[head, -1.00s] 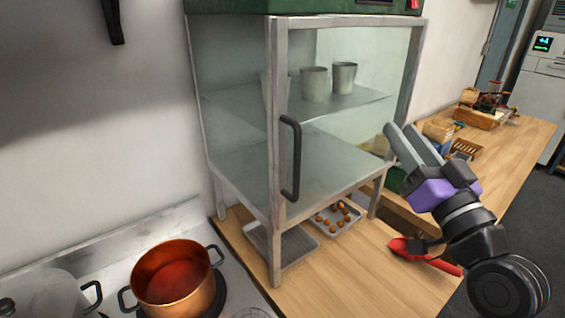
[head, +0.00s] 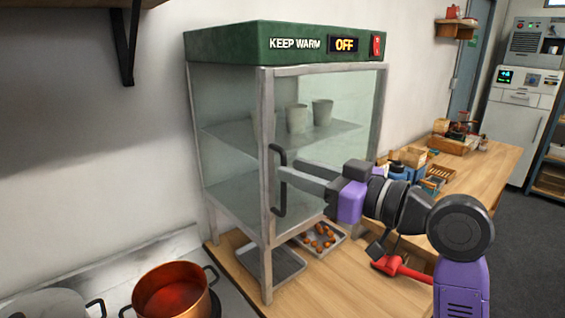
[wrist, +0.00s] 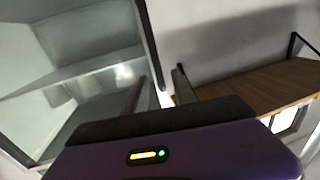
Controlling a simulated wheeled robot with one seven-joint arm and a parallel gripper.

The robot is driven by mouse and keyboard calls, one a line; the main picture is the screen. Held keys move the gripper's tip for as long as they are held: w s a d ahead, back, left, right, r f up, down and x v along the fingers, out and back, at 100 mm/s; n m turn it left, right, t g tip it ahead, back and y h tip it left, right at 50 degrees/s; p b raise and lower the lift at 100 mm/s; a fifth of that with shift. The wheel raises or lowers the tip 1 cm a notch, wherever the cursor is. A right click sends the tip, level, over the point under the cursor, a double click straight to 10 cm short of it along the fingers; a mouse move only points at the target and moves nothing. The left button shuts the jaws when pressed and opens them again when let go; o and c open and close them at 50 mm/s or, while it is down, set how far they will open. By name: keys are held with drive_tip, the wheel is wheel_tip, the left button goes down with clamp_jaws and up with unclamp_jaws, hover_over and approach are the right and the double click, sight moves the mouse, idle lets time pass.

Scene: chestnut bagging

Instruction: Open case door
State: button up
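The keep-warm case (head: 225,45) has a green top, metal frame and glass sides, and its sign reads OFF. Its glass door (head: 345,150) looks closed. A dark vertical handle (head: 277,205) is on the door's left edge. My gripper (head: 284,173) reaches from the right, with its fingertips at the handle's upper half. In the wrist view, the two fingers (wrist: 158,92) are apart. The dark bar of the handle (wrist: 150,45) shows in the gap between them. I cannot tell whether either finger touches it.
Metal cups (head: 297,118) stand on the case's shelf. Trays (head: 275,268), one with chestnuts (head: 318,238), lie under the case. A copper pot (head: 170,290) is on the stove at front left. A red-handled tool (head: 400,268) lies on the wooden counter below my arm.

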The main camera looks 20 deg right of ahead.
drive_tip(key=shift+p+x, duration=0.4)
drive_tip(key=shift+x, duration=1.5)
clamp_jaws()
